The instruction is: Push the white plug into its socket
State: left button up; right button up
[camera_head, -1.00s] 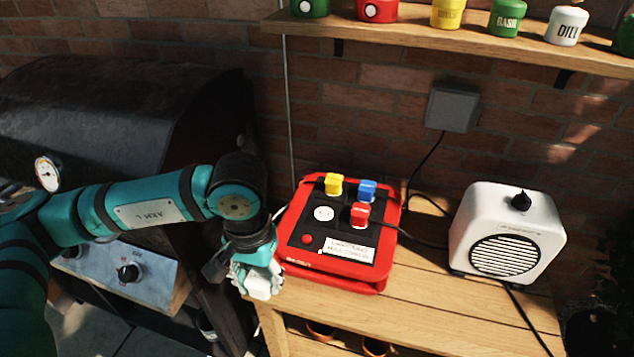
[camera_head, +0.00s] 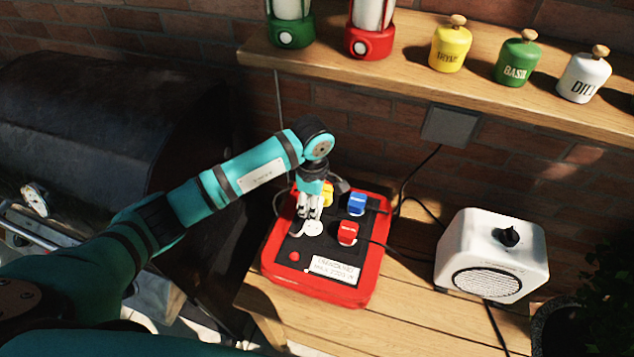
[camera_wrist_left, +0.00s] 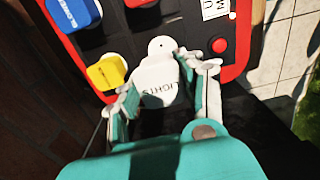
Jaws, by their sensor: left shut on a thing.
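The white plug (camera_wrist_left: 157,84), lettered "LIGHTS", is between the fingers of my left gripper (camera_head: 309,210), which is shut on it. In the head view the fingers mostly hide the plug. The round white socket (camera_head: 313,229) is on the black top of the red power box (camera_head: 372,277), just in front of and below the fingertips. In the left wrist view the socket (camera_wrist_left: 160,46) shows just beyond the plug's end, with one dark hole visible. The plug overlaps part of it, and I cannot tell whether they touch. My right gripper is not in view.
The yellow plug (camera_head: 326,194), blue plug (camera_head: 357,204) and red plug (camera_head: 347,233) sit close by on the box. A red button (camera_head: 294,256) is at its front left. A white speaker-like unit (camera_head: 492,255) stands to the right. A shelf (camera_head: 400,82) with jars is above.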

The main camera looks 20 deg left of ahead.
pick_arm(q)
jog(key=shift+s+r, duration=0.1)
jog(key=shift+s, duration=0.3)
jog(key=shift+w+f+b, duration=0.1)
jog(key=shift+f+b, duration=0.2)
jog(key=shift+f, duration=0.1)
jog(key=shift+f+b, duration=0.65)
jog(key=shift+f, duration=0.3)
jog(key=shift+f+b, duration=0.5)
jog(key=shift+f, duration=0.3)
jog(key=shift+f+b, duration=0.35)
jog(key=shift+f, duration=0.4)
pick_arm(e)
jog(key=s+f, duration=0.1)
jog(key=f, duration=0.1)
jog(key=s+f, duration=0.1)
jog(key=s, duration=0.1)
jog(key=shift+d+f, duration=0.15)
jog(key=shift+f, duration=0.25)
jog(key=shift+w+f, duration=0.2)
pick_arm(q)
jog(key=shift+b, duration=0.65)
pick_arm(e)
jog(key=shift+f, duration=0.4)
